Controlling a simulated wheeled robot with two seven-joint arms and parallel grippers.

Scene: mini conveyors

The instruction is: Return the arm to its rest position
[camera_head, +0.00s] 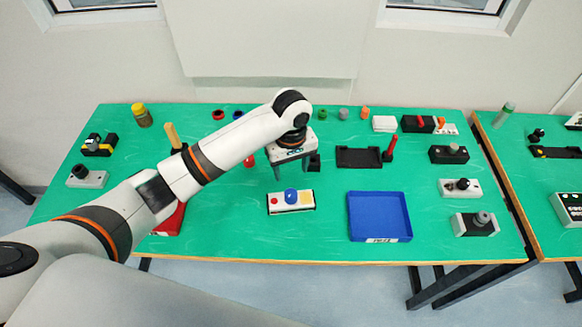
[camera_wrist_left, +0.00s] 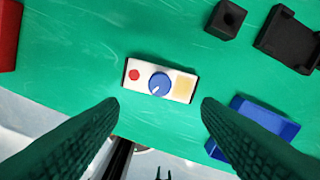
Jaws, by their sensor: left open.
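My left arm reaches in from the left over the green table. My left gripper (camera_head: 294,172) points down above the table, open and empty, just behind a white control box (camera_head: 306,199) with a blue knob, a red button and a yellow patch. In the left wrist view the same control box (camera_wrist_left: 180,94) lies ahead, between and beyond the two open fingers (camera_wrist_left: 160,118), and apart from them. My right gripper is not in view.
A blue tray (camera_head: 379,237) stands right of the control box. A black holder (camera_head: 358,157), a red upright peg (camera_head: 389,150) and several small devices line the back and right. A red object (camera_head: 171,221) is partly hidden by my arm. A second table (camera_head: 514,139) stands right.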

